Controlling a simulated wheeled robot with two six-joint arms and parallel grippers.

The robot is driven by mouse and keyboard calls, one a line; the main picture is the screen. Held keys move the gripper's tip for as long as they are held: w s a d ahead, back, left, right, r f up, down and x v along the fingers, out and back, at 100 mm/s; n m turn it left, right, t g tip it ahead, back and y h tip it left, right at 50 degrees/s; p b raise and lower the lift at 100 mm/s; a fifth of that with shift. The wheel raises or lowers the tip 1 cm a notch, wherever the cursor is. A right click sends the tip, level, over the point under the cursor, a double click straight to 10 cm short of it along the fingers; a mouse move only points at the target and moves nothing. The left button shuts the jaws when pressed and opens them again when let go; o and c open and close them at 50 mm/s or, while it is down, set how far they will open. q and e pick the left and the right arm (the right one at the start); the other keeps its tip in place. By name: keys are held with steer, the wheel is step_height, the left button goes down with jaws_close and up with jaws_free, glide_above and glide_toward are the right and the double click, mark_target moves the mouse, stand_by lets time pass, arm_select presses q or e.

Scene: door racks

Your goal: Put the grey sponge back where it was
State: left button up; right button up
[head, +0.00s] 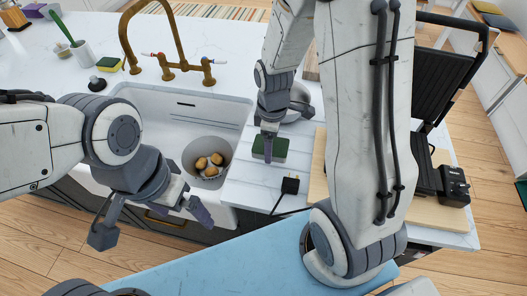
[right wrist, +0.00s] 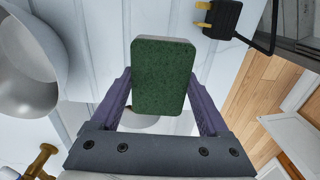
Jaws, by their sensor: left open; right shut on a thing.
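The sponge (head: 277,150) has a dark green scrub face and is at the counter strip right of the sink. In the right wrist view its green face (right wrist: 164,80) fills the space between the two purple fingers, with a thin grey edge of the body showing behind. My right gripper (head: 268,139) is shut on this sponge. Whether the sponge touches the counter is hard to tell. My left gripper (head: 152,222) is open and empty, in front of the sink's front edge.
The white sink (head: 155,105) holds a grey bowl (head: 190,166) with several potatoes. A black plug (head: 290,185) with a cord lies near the sponge. A wooden board (head: 440,212) is at right.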

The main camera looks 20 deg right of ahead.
steer(key=shift+w+a+f, duration=0.5)
steer(key=shift+w+a, duration=0.15)
steer(key=shift+a, duration=0.05)
steer(key=shift+a+f, duration=0.1)
steer(key=shift+f, duration=0.2)
step_height(320, 180, down, 3)
steer(key=shift+f+p, duration=0.1)
steer(key=shift+p, duration=0.35)
steer(key=shift+f, duration=0.2)
steer(key=shift+f, duration=0.15)
steer(key=o, duration=1.3)
